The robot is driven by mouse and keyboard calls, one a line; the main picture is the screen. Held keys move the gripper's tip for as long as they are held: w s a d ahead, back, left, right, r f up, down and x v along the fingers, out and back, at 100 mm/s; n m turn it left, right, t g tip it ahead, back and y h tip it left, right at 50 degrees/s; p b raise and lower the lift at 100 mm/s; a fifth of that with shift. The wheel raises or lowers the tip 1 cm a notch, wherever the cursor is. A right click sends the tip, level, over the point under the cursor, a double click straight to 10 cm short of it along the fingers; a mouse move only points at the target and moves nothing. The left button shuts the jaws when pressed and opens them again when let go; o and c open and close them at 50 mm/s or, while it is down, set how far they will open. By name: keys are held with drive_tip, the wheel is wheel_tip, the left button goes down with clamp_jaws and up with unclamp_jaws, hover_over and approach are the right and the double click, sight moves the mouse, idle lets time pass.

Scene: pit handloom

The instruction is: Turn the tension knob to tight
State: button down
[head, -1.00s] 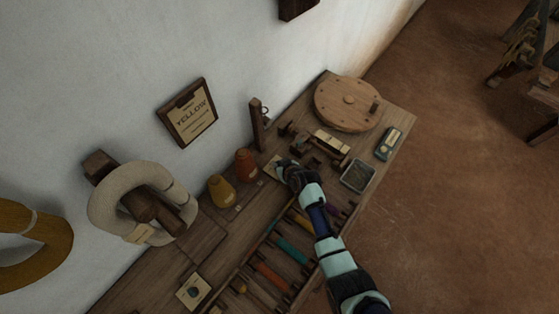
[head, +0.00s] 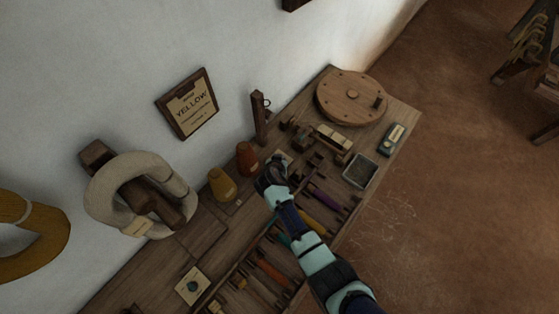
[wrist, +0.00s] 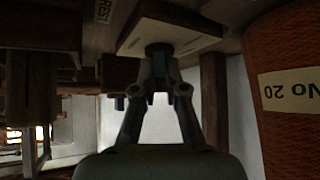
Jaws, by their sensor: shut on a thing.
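In the wrist view, a short dark round knob (wrist: 159,49) stands out from a pale square plate (wrist: 190,40). The picture is upside down, with the bench top along its upper edge. My gripper (wrist: 167,88) is upright over the bench, its two fingers on either side of the knob and shut on it. The knob's marks and pointer are not readable. In the head view my gripper (head: 268,180) is low over the bench, beside the orange cone, and hides the knob. A pale edge of the plate (head: 284,157) shows just beyond it.
An orange cone (head: 247,159) stands close beside my gripper; its "No 20" label shows in the wrist view (wrist: 292,85). A yellow cone (head: 222,185) stands to its left. A wooden post (head: 260,120), bobbin rack (head: 325,195) and grey tray (head: 360,170) crowd the bench.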

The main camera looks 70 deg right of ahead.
drive_tip(key=shift+f, duration=0.1)
idle(0.3)
drive_tip(key=c, duration=1.2)
unclamp_jaws()
drive_tip(key=v, duration=1.2)
drive_tip(key=shift+w, duration=0.1)
